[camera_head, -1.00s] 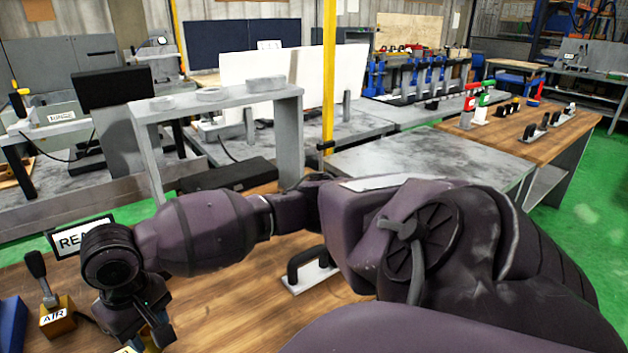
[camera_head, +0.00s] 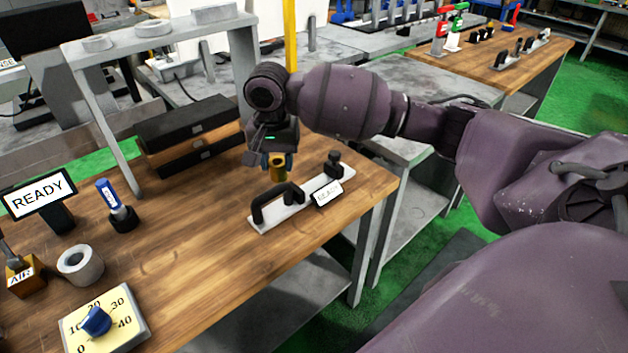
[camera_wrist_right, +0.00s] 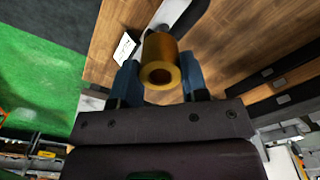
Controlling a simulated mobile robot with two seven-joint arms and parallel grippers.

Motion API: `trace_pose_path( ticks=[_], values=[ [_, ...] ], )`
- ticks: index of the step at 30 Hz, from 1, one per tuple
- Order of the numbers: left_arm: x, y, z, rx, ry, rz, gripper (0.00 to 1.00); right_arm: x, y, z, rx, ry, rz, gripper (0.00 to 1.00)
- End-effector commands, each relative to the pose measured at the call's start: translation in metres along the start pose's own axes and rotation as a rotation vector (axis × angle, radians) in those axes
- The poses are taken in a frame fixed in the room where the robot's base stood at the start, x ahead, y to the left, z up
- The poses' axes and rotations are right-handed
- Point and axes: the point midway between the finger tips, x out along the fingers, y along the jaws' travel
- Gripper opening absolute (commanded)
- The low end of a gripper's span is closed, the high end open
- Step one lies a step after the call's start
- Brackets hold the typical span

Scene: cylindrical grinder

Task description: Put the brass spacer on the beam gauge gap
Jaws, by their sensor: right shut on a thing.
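The brass spacer (camera_head: 278,171) is a short gold tube, held upright above the wooden bench. My right gripper (camera_head: 272,160) is shut on it. In the right wrist view the spacer (camera_wrist_right: 160,52) sits between the two blue fingers, with its hole facing the camera. The beam gauge (camera_head: 290,212) is a white base with black arched parts at its left end and middle and a black knob at its right end. The spacer hangs just above and behind the gauge's middle; whether it touches is unclear. The gauge is partly hidden behind the spacer in the wrist view. My left gripper is out of view.
A small display card (camera_head: 328,194) leans at the gauge's front. A grey ring (camera_head: 80,264), dial plate (camera_head: 104,318) and READY sign (camera_head: 40,194) stand at the left. The bench middle is clear.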

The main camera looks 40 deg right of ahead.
Motion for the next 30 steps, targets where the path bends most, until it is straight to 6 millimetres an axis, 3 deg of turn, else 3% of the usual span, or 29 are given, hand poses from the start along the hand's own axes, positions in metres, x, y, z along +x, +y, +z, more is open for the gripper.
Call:
trace_pose_path(
  ticks=[1,6,9,14,17,30],
  values=[
    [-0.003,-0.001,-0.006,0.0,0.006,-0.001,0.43,-0.015,0.005,-0.021,0.132,0.003,-0.003,0.04],
    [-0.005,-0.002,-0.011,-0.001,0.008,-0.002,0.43,-0.042,0.022,-0.071,0.506,-0.014,-0.004,0.04],
    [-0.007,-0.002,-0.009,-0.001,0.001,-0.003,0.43,-0.052,0.03,-0.089,0.651,-0.025,-0.005,0.04],
    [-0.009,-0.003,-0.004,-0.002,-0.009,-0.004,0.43,-0.054,0.037,-0.101,0.758,-0.035,-0.003,0.04],
    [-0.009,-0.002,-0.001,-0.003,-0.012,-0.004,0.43,-0.041,0.038,-0.102,0.771,-0.037,0.001,0.04],
    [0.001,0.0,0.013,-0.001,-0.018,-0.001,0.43,0.055,0.036,-0.099,0.766,-0.036,0.001,0.04]
  ],
)
